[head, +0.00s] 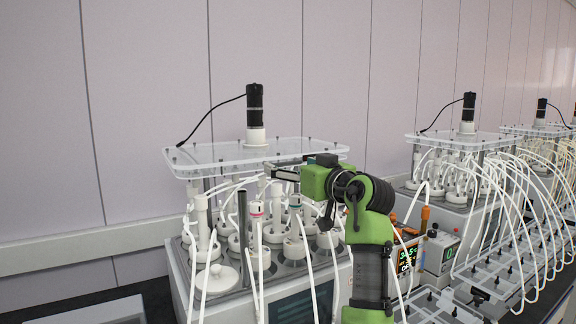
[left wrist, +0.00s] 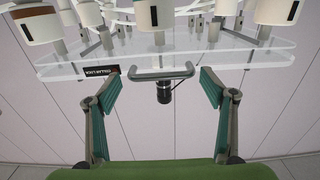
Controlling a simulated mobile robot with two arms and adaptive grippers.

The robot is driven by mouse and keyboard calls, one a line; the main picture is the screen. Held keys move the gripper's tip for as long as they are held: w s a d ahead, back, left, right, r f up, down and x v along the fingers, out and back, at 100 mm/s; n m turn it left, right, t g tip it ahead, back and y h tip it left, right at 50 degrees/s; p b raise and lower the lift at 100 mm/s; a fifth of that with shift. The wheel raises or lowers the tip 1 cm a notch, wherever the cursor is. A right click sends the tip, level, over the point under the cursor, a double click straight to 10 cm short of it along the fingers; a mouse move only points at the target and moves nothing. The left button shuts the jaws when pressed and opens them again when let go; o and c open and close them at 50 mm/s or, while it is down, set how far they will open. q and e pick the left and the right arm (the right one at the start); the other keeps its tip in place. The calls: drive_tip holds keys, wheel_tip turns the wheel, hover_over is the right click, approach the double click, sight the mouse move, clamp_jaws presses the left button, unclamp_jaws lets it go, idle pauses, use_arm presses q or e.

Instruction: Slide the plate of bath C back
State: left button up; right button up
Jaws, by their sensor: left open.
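The clear plate (head: 215,158) lies level on top of the nearest bath (head: 180,270), above its white bottles. A black motor on a white base (head: 255,115) stands up from it. The left wrist view shows the plate (left wrist: 225,58) upside down, with a grey-green bar handle (left wrist: 162,74) on its edge and a small dark label that I cannot read. My left gripper (head: 284,172) is at the plate's front edge. In the left wrist view its open fingers (left wrist: 160,80) stand either side of the handle, apart from it. My right gripper does not show.
White tubes (head: 310,265) hang down the bath's front. A round white lid (head: 217,279) sits at its front left. More baths with plates and motors (head: 468,115) stand to the right. An orange part (head: 412,240) shows behind my arm. The panelled wall is behind.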

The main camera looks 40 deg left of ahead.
use_arm(q)
drive_tip(key=v, duration=0.9)
drive_tip(key=shift+d, duration=0.25)
